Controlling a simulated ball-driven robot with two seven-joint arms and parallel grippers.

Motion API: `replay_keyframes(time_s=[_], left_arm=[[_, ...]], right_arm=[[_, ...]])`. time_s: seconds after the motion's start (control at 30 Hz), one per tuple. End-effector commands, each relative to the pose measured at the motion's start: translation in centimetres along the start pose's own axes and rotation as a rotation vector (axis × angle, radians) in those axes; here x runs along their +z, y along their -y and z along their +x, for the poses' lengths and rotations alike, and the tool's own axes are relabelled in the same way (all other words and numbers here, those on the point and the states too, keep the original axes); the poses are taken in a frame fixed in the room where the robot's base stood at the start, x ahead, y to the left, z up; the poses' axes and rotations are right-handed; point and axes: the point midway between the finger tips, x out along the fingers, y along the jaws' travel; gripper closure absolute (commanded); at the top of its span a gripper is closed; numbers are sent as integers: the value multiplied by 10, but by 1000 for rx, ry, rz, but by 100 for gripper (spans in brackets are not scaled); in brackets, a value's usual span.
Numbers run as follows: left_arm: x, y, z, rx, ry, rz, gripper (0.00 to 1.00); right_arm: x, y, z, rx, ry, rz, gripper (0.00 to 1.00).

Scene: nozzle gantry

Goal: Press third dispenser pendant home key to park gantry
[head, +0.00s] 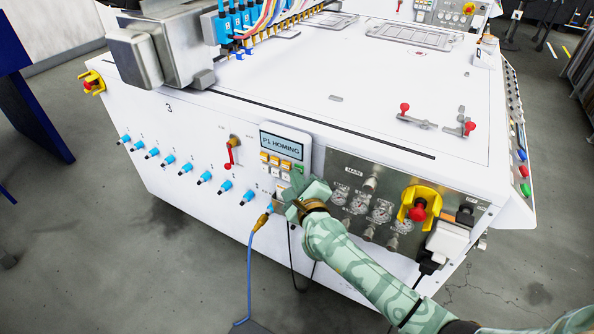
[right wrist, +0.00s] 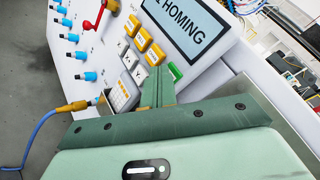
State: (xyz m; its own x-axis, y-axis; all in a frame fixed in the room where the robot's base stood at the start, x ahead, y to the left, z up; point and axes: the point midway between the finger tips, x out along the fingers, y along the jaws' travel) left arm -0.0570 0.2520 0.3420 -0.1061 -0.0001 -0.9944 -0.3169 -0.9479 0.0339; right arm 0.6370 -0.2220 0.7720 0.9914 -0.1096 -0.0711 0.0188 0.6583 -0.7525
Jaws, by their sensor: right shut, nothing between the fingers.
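The pendant (head: 304,143) is mounted on the front of the white machine marked 3. Its screen (head: 281,145) reads "HOMING", and this also shows in the right wrist view (right wrist: 187,27). Below the screen are orange keys (right wrist: 143,39), white keys (right wrist: 131,58) and a green key (right wrist: 175,71). My right gripper (head: 293,182) is shut and empty just in front of the pendant's lower part. In the right wrist view its fingertips (right wrist: 158,75) overlap the lower key area beside the green key. I cannot tell whether they touch a key. My left gripper is not in view.
A red-handled valve (head: 231,153) and several blue fittings (head: 186,168) are left of the pendant. A gauge panel (head: 345,173) with a red knob in a yellow guard (head: 419,208) is to the right. A blue hose (head: 249,275) hangs below. Open floor lies in front.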

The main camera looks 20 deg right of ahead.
Motion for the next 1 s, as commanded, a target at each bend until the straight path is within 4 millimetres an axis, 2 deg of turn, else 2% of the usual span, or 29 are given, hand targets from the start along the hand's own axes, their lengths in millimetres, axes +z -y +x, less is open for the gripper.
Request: replay_keyframes(time_s=[1.0], left_arm=[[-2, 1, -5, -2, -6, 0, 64]], right_arm=[[11, -11, -15, 0, -1, 1, 100]])
